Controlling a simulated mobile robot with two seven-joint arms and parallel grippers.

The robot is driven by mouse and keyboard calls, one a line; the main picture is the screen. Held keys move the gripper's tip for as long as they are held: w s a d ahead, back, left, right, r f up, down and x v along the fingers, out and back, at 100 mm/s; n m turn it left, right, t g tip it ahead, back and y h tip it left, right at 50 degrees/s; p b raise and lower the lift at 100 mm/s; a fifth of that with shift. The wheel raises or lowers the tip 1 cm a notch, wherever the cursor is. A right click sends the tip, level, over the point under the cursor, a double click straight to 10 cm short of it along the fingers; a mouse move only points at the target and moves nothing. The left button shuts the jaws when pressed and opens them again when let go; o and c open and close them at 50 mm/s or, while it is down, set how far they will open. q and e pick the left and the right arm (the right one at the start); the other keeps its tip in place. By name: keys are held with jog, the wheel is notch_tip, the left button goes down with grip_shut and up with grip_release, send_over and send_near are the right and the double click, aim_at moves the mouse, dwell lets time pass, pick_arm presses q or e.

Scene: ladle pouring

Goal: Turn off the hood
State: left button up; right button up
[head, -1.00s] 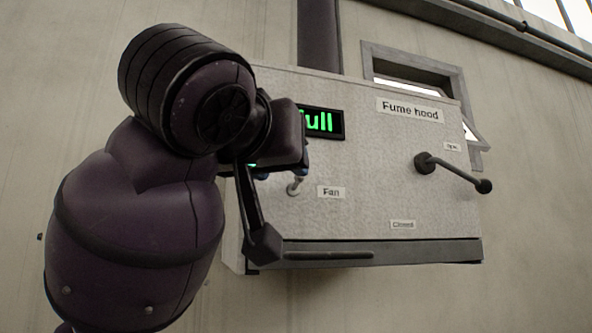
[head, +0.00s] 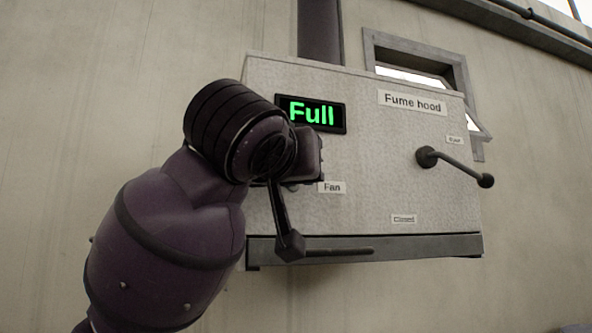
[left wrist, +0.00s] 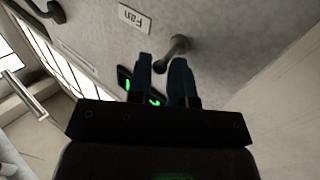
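The fume hood (head: 370,170) is a pale grey box on the wall, and its green display (head: 311,113) reads "Full". A "Fan" label (head: 332,187) is on its front. The fan switch (left wrist: 178,46), a small metal lever, shows in the left wrist view next to the "Fan" label there; my gripper hides it in the head view. My left gripper (left wrist: 163,62) is open, its two blue fingers apart, with the lever's tip at the gap between them. I cannot tell whether they touch it. My right gripper is not in view.
A dark lever handle (head: 456,168) sticks out on the hood's right side, between an upper label and a "Closed" label (head: 404,219). A dark ledge (head: 400,247) runs along the hood's bottom. A window (head: 418,72) is behind at upper right.

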pick_arm(q)
grip_shut()
notch_tip(320, 180, down, 2)
jog(key=m+t+b, duration=0.1)
jog(key=m+t+h+b, duration=0.1)
jog(key=b, duration=0.1)
jog(key=m+t+h+b, duration=0.1)
jog(key=b, duration=0.1)
jog(key=shift+f, duration=0.25)
jog(key=shift+w+f+m+t+h+b, duration=0.1)
jog(key=shift+f+m+t+h+b, duration=0.15)
jog(key=shift+m+t+h+b, duration=0.6)
jog(key=shift+m+h, duration=0.45)
jog(key=shift+m, duration=0.3)
